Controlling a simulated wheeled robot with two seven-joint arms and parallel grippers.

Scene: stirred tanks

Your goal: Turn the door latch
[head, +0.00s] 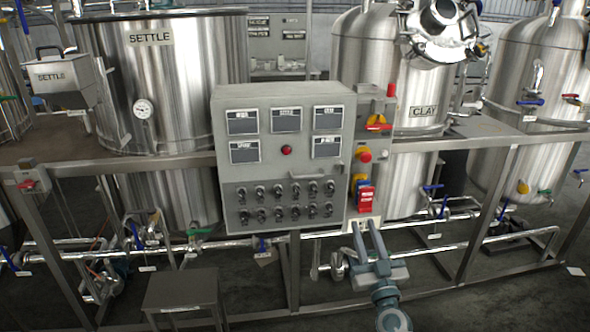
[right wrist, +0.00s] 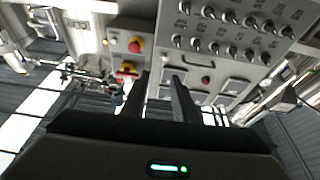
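The grey control cabinet (head: 284,160) stands in the middle of the head view. A small pale handle, which looks like the door latch (head: 334,168), sits near its right edge, between the display windows and the switch rows. In the right wrist view, where the cabinet appears upside down, the latch (right wrist: 192,61) shows just beyond the fingertips. My right gripper (head: 367,226) is open and empty, below and right of the cabinet in the head view, with its fingers pointing up and apart. It also shows in the right wrist view (right wrist: 160,76). My left gripper is not in view.
Beside the cabinet is a panel with a red emergency button (head: 365,155) and a red-and-yellow switch (head: 378,123). A steel frame rail (head: 440,143) and pipes run across. A small metal table (head: 181,290) stands at the front left. Large steel tanks (head: 190,60) stand behind.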

